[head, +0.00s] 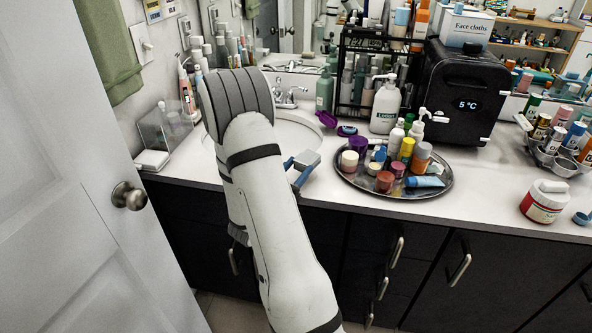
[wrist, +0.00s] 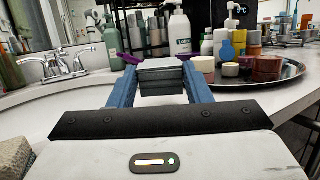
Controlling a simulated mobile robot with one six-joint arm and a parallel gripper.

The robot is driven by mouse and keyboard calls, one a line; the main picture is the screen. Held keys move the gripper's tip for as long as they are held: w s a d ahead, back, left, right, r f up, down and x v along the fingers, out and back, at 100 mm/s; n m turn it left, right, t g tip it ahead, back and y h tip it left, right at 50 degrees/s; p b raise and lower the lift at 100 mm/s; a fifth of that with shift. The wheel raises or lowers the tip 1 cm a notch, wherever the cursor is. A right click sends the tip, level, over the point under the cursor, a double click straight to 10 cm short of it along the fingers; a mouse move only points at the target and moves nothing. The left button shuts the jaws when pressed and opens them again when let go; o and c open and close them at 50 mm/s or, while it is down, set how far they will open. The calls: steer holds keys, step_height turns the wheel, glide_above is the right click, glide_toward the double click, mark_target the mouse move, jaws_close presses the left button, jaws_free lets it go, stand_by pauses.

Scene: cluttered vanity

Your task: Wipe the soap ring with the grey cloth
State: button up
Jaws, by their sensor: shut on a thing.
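My gripper (head: 299,168) reaches over the counter's front edge, just right of the sink. Its blue fingers are shut on a small, flat grey folded piece, the grey cloth (head: 308,158). In the wrist view the cloth (wrist: 161,65) sits between the two fingertips (wrist: 159,82), with darker layers below its pale top. It appears held above the counter; I cannot tell whether it touches. I cannot make out the soap ring in either view. My arm hides part of the sink and counter in the head view.
The round tray (head: 440,190) of jars and bottles stands close right of my gripper. A purple lid (head: 326,119), a lotion bottle (head: 385,106) and a black box (head: 462,90) stand behind. The sink's faucet (head: 287,93) is at the back. Bare counter (head: 482,205) lies right of the tray.

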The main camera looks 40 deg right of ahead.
step_height(320, 180, down, 2)
steer(key=shift+s+d+f+n+y, duration=0.1)
steer(key=shift+f+n+y, duration=0.05)
steer(key=shift+n+y, duration=0.15)
steer(key=shift+w+a, duration=0.25)
steer(key=shift+w, duration=0.05)
steer(key=shift+s+d+t, duration=0.15)
steer(key=shift+s+t, duration=0.05)
steer(key=shift+t, duration=0.1)
steer(key=shift+s+d, duration=0.45)
steer(key=shift+s, duration=0.15)
steer(key=shift+d+r+p, duration=0.2)
steer(key=shift+r+p, duration=0.4)
steer(key=shift+r, duration=0.25)
step_height(320, 180, up, 8)
steer(key=p, duration=0.5)
steer(key=shift+w+d+f+p, duration=0.15)
steer(key=shift+w+d+p, duration=0.05)
steer(key=shift+w+p, duration=0.2)
